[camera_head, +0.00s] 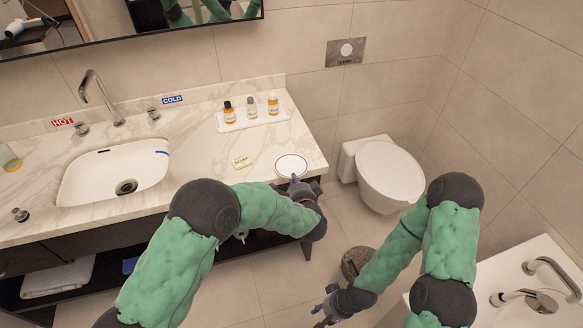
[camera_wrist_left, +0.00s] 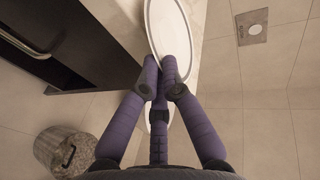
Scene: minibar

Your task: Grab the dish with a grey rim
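The dish (camera_head: 291,165) is a round white plate with a thin dark rim. It lies at the front right of the marble counter. In the left wrist view the dish (camera_wrist_left: 168,25) is seen at a steep slant, just beyond my fingertips. My left gripper (camera_head: 296,184) is at the dish's near edge. In the wrist view its fingers (camera_wrist_left: 159,75) converge at the rim and overlap it. Whether they clamp it is unclear. My right gripper (camera_head: 322,306) hangs low over the floor, fingers apart and empty.
A small soap packet (camera_head: 241,161) lies left of the dish. A white tray (camera_head: 229,127) with 3 bottles stands behind it. The sink (camera_head: 90,184) is farther left. A toilet (camera_head: 389,176) stands right of the counter. A bin (camera_head: 356,262) is on the floor.

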